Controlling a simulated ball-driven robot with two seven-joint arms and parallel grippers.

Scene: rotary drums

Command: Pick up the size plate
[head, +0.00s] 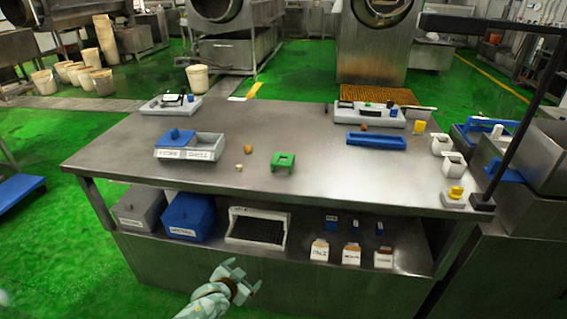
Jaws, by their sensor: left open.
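My left gripper (247,274) is open and empty, low in front of the table and below the lower shelf in the picture. It is well apart from the green piece. My right gripper is out of view.
A labelled two-part bin (205,147) and a blue tray (376,141) stand on the table (320,180). The lower shelf holds a blue box (190,216) and a black-and-white tray (258,228).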

